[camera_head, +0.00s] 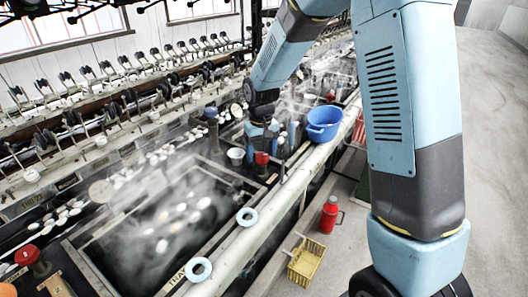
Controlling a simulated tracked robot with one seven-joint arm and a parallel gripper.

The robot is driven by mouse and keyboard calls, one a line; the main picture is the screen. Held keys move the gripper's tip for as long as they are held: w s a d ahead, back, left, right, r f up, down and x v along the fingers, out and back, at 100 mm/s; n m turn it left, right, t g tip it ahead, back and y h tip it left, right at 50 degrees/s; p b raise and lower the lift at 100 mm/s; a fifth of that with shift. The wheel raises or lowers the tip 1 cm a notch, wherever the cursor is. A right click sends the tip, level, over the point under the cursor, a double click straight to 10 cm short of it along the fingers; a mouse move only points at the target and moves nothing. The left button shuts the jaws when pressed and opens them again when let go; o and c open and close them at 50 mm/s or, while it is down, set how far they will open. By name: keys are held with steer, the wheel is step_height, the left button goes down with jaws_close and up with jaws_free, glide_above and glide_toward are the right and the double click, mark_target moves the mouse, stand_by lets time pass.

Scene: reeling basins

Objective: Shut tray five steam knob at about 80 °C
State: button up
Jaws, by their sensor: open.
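A red knob (262,158) stands on a dark post beside the basins, near the middle of the view. Another red knob (27,254) stands at the lower left. The number of the tray either belongs to cannot be read. My gripper (264,138) hangs at the end of my arm, just above the middle red knob. It is open, small and partly blurred by steam; I cannot tell whether it touches the knob. Steam drifts over the near basin (85,228), where white cocoons (180,210) float. No temperature reading is legible.
A red flask (330,214) and a yellow basket (305,262) stand on the floor. Reeling machinery (110,110) lines the left. Floor at the right is clear.

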mark_target(261, 154)
step_height(261, 154, up, 14)
steer(key=shift+f, duration=0.15)
stand_by(0.5)
stand_by(6.7)
